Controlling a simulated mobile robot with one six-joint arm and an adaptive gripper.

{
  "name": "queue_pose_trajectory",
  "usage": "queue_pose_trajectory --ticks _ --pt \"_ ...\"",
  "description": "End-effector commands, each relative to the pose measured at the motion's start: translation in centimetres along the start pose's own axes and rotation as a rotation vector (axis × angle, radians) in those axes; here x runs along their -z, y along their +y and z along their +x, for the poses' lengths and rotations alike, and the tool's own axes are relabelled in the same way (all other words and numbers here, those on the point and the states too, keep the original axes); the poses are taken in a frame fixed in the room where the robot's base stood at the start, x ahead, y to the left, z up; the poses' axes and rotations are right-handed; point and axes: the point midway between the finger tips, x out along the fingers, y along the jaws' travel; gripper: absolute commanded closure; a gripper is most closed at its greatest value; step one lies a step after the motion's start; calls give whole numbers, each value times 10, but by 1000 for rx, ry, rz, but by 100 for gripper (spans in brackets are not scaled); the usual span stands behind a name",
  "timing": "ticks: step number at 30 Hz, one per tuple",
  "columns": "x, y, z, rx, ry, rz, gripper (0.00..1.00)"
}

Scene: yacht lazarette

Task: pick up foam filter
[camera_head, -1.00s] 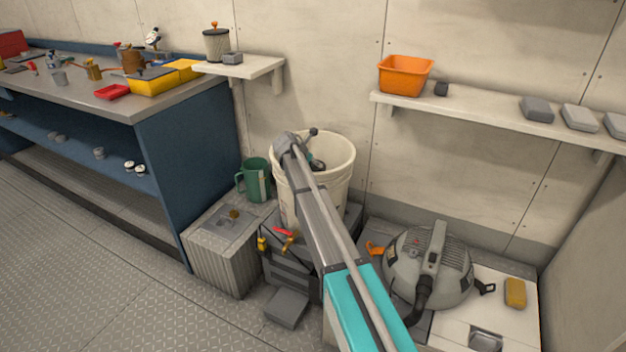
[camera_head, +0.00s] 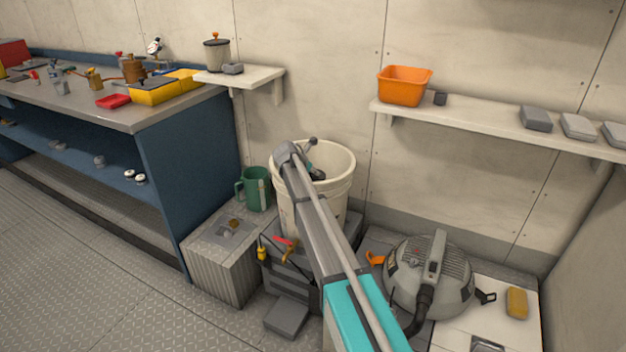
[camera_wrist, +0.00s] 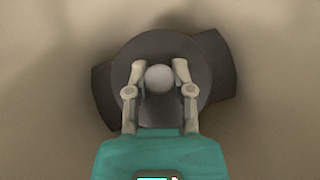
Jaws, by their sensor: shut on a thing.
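My gripper (camera_wrist: 159,71) is shut on the pale round knob of a dark grey disc-like piece (camera_wrist: 158,43), which appears to be the foam filter. In the wrist view the two fingertips sit on either side of the knob, and darker lobes stick out left and right behind the disc. In the head view my gripper (camera_head: 317,174) is at the mouth of a cream bucket (camera_head: 340,198), partly hidden by my arm and the rim. I cannot tell whether the piece touches the bucket.
A green mug (camera_head: 256,188) stands left of the bucket. A grey vacuum head (camera_head: 430,275) and a yellow sponge (camera_head: 517,302) are at right. An orange bin (camera_head: 403,86) is on the wall shelf, and a canister (camera_head: 216,56) is on a small shelf. Floor at left is clear.

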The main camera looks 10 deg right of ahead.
Motion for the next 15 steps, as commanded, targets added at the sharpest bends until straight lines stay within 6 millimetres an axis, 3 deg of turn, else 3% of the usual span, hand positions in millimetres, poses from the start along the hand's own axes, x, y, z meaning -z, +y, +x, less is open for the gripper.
queue_pose_trajectory --ticks 15 --pt "-19 0 -20 2 1 0 100"
